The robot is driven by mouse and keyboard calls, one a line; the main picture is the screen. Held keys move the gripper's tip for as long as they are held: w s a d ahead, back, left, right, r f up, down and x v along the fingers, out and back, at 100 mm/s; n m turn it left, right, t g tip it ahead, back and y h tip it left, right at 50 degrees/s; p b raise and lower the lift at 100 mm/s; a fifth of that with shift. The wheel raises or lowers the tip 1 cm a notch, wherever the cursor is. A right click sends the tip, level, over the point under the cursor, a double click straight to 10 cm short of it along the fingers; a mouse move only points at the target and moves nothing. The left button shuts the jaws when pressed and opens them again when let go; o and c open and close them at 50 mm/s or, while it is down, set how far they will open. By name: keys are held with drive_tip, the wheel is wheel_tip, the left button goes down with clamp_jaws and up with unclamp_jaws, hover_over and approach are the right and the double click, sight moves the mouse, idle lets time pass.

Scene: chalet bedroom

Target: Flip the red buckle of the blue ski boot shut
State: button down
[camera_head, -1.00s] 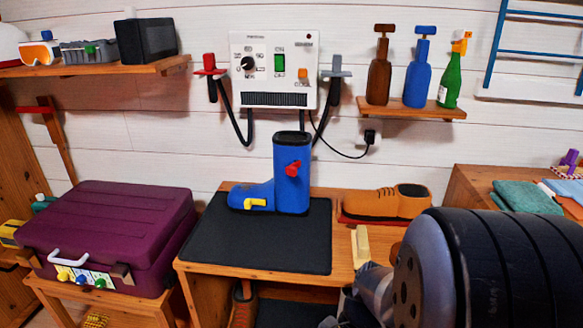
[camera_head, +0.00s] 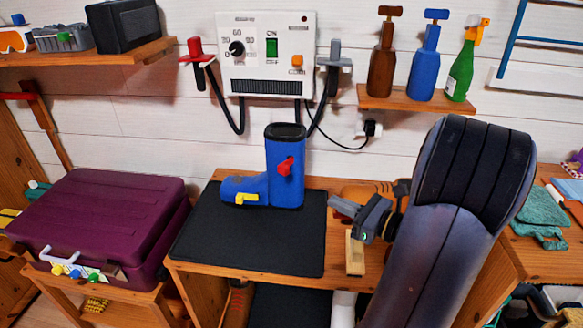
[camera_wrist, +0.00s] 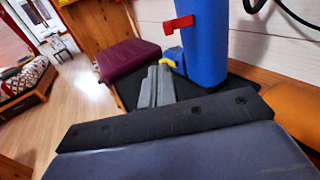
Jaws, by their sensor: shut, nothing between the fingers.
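The blue ski boot (camera_head: 284,180) stands upright on a black mat (camera_head: 220,240) on the wooden bench, toe to the left. Its red buckle (camera_head: 285,166) sticks out from the shaft, and a yellow buckle (camera_head: 246,198) sits low near the toe. My gripper (camera_head: 334,204) is to the right of the boot, apart from it, its fingers pointing left. In the wrist view, my gripper's grey fingers (camera_wrist: 157,72) are together and empty. There the red buckle (camera_wrist: 178,24) shows above and slightly right of the fingertips, on the boot (camera_wrist: 206,40).
An orange shoe (camera_head: 370,192) stands behind my gripper, partly hidden. A beige block (camera_head: 354,252) lies at the bench's right. A purple case (camera_head: 100,225) is at the left. A white control panel (camera_head: 266,60) with hoses hangs above the boot. The mat in front of the boot is clear.

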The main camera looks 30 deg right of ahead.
sight(288, 172)
drive_tip(key=shift+w+d+r+m+t+h, duration=0.1)
drive_tip(key=shift+d+r+m+t+h, duration=0.1)
drive_tip(key=shift+d, duration=0.15)
drive_tip(key=shift+w+d+r+m+t+h, duration=0.1)
drive_tip(key=shift+d+t, duration=0.1)
drive_tip(key=shift+d, duration=0.15)
drive_tip(key=x, duration=1.4)
drive_tip(key=shift+b, duration=0.35)
drive_tip(key=shift+h, duration=0.3)
